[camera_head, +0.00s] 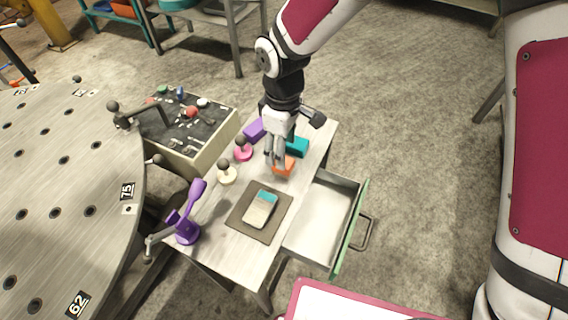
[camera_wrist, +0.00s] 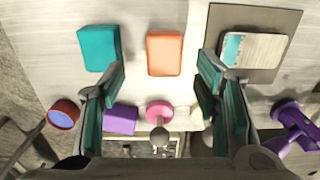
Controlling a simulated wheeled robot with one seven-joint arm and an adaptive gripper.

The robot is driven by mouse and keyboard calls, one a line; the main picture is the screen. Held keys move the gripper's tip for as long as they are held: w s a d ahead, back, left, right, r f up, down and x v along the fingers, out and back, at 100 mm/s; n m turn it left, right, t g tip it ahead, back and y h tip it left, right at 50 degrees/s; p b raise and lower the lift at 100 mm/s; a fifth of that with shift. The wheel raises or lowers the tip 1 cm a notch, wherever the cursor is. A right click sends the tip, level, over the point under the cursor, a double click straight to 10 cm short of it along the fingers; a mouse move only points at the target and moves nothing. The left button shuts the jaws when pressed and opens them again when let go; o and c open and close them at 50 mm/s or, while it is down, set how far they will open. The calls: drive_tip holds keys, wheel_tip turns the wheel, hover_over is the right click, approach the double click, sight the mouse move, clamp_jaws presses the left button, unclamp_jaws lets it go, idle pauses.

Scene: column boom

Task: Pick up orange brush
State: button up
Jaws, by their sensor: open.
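The orange brush (camera_head: 286,167) looks like a small orange block lying on the light wooden tabletop (camera_head: 213,212). In the wrist view the orange brush (camera_wrist: 164,54) lies flat near the top centre, between the lines of the two fingers. My gripper (camera_head: 277,160) points down over it in the head view and partly covers it. In the wrist view my gripper (camera_wrist: 163,68) is open, with one finger to each side of the brush and clear gaps between. Nothing is held. The height of the fingertips above the brush cannot be told exactly.
A teal block (camera_head: 297,147) lies close beside the brush. A purple block (camera_head: 254,130), pink knob (camera_head: 243,153) and cream knob (camera_head: 227,176) stand nearby. A dark mat (camera_head: 236,215) bears a teal-ended block. A purple stand (camera_head: 187,232) is at the left, an open drawer (camera_head: 322,215) at the right.

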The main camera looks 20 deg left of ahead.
sight(290, 162)
drive_tip(key=f, duration=0.5)
drive_tip(key=shift+s+d+f, duration=0.1)
drive_tip(key=shift+s+f, duration=0.15)
drive_tip(key=shift+f, duration=0.05)
drive_tip(key=c, duration=1.2)
